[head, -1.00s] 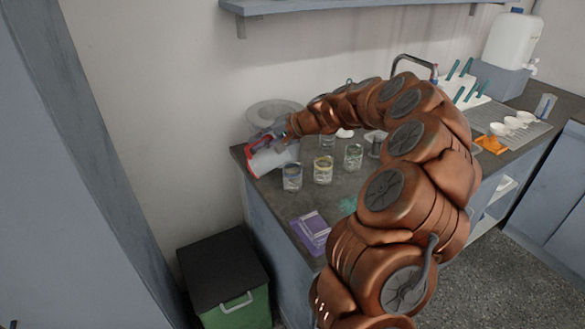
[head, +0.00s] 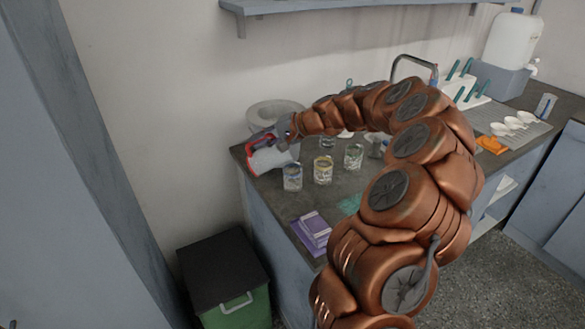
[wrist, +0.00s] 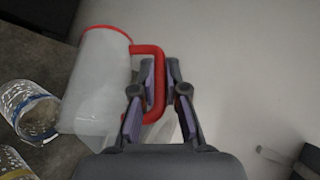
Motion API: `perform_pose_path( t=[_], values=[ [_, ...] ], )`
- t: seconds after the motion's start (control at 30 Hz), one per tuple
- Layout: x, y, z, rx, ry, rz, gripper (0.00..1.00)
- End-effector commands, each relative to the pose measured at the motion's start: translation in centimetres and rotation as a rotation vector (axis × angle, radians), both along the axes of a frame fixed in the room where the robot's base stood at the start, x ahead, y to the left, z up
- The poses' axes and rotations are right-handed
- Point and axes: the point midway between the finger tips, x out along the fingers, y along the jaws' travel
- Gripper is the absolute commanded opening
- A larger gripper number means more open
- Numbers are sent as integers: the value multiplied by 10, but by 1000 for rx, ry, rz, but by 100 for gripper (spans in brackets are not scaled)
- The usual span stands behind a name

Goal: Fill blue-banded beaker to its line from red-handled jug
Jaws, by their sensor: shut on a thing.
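The red-handled jug (head: 268,160) has a translucent whitish body and a red rim, and is at the left end of the bench in the head view. The wrist view shows the jug (wrist: 98,80) with its red handle (wrist: 158,80) between my fingers. My gripper (wrist: 163,75) is shut on the handle; in the head view it (head: 283,135) is partly hidden by my wrist. The blue-banded beaker (head: 292,180) stands upright just right of and nearer than the jug. In the wrist view the beaker (wrist: 30,110) is beside the jug's lower part. I cannot tell its liquid level.
A yellow-banded beaker (head: 323,171) and a green-banded beaker (head: 353,157) stand to the right. A pale round vessel (head: 275,112) is behind the jug by the wall. A purple item (head: 312,230) lies near the front edge. A dark-lidded green bin (head: 235,300) stands below.

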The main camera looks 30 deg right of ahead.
Motion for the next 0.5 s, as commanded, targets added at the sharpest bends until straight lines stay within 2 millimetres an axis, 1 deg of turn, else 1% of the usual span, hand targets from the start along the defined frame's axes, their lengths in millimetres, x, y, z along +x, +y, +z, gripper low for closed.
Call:
perform_pose_path(
  t=[0.5],
  values=[
    [-1, -3, -1, 29, -14, -1, 0]
  ],
)
